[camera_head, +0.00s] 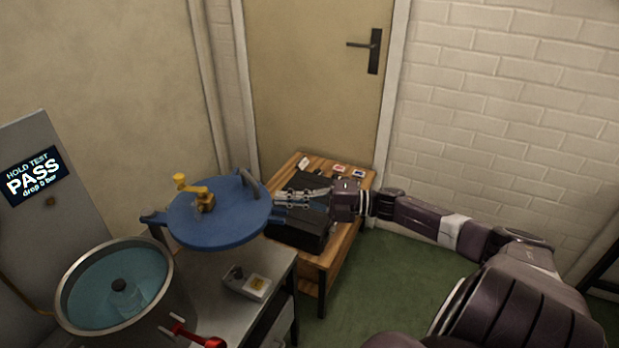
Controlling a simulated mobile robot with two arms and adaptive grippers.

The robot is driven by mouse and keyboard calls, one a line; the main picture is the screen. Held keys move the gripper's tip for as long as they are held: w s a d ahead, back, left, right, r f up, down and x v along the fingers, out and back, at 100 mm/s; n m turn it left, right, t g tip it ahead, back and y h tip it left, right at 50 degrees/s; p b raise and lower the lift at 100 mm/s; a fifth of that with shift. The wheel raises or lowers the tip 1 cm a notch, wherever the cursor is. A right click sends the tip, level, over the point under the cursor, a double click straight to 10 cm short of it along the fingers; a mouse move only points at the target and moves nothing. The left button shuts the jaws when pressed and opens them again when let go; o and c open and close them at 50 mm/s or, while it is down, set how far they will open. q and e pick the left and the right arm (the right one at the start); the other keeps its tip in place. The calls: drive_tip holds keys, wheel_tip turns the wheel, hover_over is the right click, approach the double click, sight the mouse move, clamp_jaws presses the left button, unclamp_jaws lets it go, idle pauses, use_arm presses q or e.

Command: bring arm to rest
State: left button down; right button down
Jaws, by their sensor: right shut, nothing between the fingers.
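My right arm reaches in from the lower right, and its gripper (283,199) points left. The gripper is shut and empty, with its fingertips close to the right edge of a round blue lid (225,222). I cannot tell whether they touch the lid. My left gripper is not in view.
A wooden table (342,251) with a black case (297,236) and small cards stands behind the gripper. A grey bench (205,290) holds a small boxy device (247,283) and a red-handled part (196,336). A panel screen (34,176) reads "HOLD TEST PASS". Green floor (385,290) is clear at right.

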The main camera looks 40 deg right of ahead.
drive_tip(key=v, duration=0.7)
drive_tip(key=s+d+f+m+t+h, duration=0.1)
drive_tip(key=d+f+m+h, duration=0.3)
drive_tip(key=f, duration=0.7)
drive_tip(key=s+d+f+m+h, duration=0.1)
drive_tip(key=d+f+m+h, duration=0.1)
drive_tip(key=f+m+h, duration=0.6)
drive_tip(key=s+a+f+m+g, duration=0.15)
drive_tip(key=s+f, duration=0.35)
drive_tip(key=f, duration=0.5)
drive_tip(key=s+a+f+m+g, duration=0.1)
drive_tip(key=s+f+m+g, duration=0.2)
drive_tip(key=f, duration=0.6)
drive_tip(key=s+a+f+m+g+h, duration=0.1)
drive_tip(key=s+a+f+m+g, duration=0.1)
drive_tip(key=s+a+f, duration=0.55)
drive_tip(key=s+a+f+m+g, duration=0.3)
drive_tip(key=s+a+f, duration=0.2)
drive_tip(key=s+f, duration=0.45)
drive_tip(key=s+a+f+m+g+y, duration=0.1)
drive_tip(key=s+a+f+g, duration=0.3)
drive_tip(key=s+a, duration=1)
drive_tip(key=shift+s+a+f+m+p, duration=0.2)
drive_tip(key=shift+s+f+m+p, duration=0.1)
drive_tip(key=shift+f+m, duration=0.2)
